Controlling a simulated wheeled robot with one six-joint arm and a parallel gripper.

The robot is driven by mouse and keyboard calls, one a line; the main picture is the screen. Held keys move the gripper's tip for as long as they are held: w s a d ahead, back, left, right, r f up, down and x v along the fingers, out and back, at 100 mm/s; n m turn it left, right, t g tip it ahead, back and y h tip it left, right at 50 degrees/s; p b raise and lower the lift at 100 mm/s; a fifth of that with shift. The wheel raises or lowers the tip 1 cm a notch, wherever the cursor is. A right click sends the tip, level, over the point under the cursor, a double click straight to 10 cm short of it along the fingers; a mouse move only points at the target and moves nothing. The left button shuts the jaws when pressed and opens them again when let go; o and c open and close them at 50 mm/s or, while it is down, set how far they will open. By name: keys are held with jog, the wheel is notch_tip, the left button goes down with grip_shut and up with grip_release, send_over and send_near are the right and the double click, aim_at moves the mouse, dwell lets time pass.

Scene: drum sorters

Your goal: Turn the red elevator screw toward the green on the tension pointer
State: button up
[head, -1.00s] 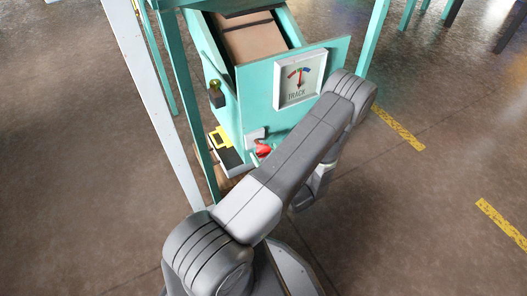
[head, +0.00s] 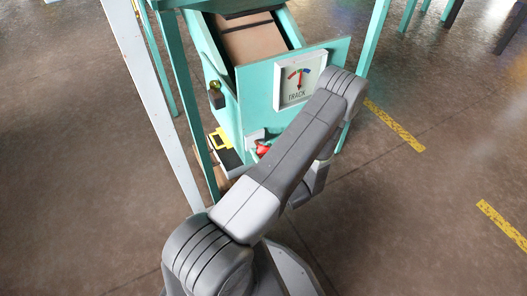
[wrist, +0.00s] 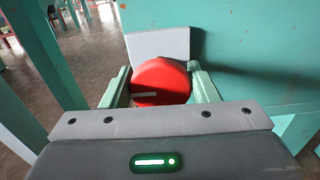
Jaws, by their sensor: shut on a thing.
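The red elevator screw (wrist: 160,82) is a round red knob with a pale mark, in front of a light grey plate (wrist: 158,45). In the wrist view my gripper (wrist: 163,88) has a green finger on each side of the knob and is shut on it. The knob also shows in the head view (head: 263,149), partly hidden by my arm. The tension pointer (head: 300,78) is a red needle on a white dial marked TRACK (head: 300,80). It points roughly upward; its exact place on the coloured arc is too small to tell.
The teal machine housing (head: 258,100) surrounds the knob and dial. A teal post and a pale post (head: 150,100) stand to the left. A yellow handle (head: 220,138) and a small lever (head: 216,95) are left of the knob. Open floor lies at the right.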

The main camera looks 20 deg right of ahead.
jog(key=m, duration=0.6)
jog(key=shift+d+f+m+b, duration=0.1)
jog(key=shift+d+m+b, duration=0.05)
jog(key=shift+m+b, duration=0.2)
jog(key=m, duration=0.6)
jog(key=shift+d+f, duration=0.1)
jog(key=m, duration=0.6)
jog(key=shift+f+m+p, duration=0.15)
jog(key=shift+m+p, duration=0.1)
jog(key=shift+p, duration=0.05)
jog(key=m, duration=0.5)
jog(key=shift+f+m, duration=0.15)
jog(key=shift+m, duration=0.15)
jog(key=o, duration=0.9)
jog(key=shift+c, duration=0.2)
jog(key=shift+s+p, duration=0.1)
jog(key=shift+p, duration=0.2)
